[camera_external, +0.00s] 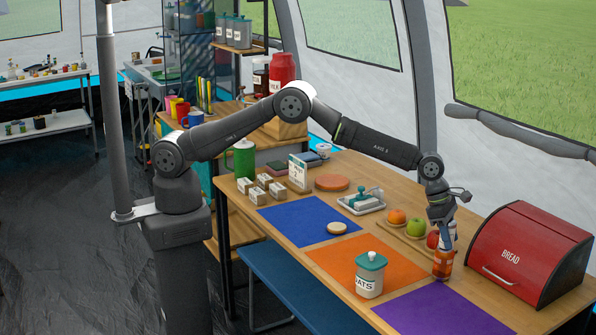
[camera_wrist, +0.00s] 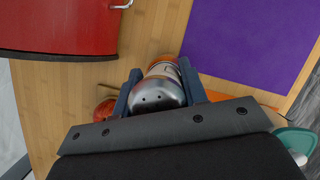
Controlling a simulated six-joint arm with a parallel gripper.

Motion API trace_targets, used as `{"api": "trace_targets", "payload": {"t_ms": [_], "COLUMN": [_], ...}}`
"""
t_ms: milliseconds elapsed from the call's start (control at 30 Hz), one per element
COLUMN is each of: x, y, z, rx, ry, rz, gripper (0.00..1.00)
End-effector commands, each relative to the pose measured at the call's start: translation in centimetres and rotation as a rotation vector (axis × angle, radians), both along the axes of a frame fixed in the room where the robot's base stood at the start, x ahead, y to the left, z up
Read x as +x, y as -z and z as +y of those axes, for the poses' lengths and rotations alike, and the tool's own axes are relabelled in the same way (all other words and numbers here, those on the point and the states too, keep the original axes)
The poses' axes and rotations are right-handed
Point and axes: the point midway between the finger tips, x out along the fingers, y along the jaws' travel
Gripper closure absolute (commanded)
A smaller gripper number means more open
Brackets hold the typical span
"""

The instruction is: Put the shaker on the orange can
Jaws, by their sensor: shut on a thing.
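My gripper (camera_external: 447,228) is over the right part of the table and points down. It is shut on the shaker, whose silver domed top with small holes (camera_wrist: 157,97) sits between the two dark fingers in the wrist view. The orange can (camera_external: 442,267) stands upright on the wood directly below the gripper, left of the bread box. Its orange and pale edge (camera_wrist: 164,66) shows just past the shaker in the wrist view. The shaker appears upright above the can. Whether the two touch cannot be told; the fingers hide the shaker's lower part.
The red bread box (camera_external: 524,252) stands close on the right. A teal-lidded oats jar (camera_external: 370,280) stands to the left on the orange mat (camera_external: 333,262). Fruit, including a green apple (camera_external: 415,228), lies just behind. The purple mat (camera_external: 440,312) in front is clear.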

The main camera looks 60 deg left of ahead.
Motion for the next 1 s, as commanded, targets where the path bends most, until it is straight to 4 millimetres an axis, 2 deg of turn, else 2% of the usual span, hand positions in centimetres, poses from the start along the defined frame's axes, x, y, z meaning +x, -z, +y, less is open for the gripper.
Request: {"api": "trace_targets", "payload": {"t_ms": [200,233,333,600,733,867,1000], "x": [0.0,0.0,0.0,0.0,0.0,-0.3,-0.8], "y": [0.2,0.3,0.2,0.2,-0.5,-2.1,-4.7], "z": [0.0,0.0,0.0,0.0,0.1,0.7,1.6], "rx": [0.000,0.000,0.000,0.000,0.000,-0.001,-0.002], "ry": [0.000,0.000,0.000,0.001,0.000,0.000,0.000], "rz": [0.000,0.000,0.000,0.000,-0.001,-0.002,-0.002], "gripper": [0.85,0.59,0.39,0.39,0.39,0.39,0.39]}}
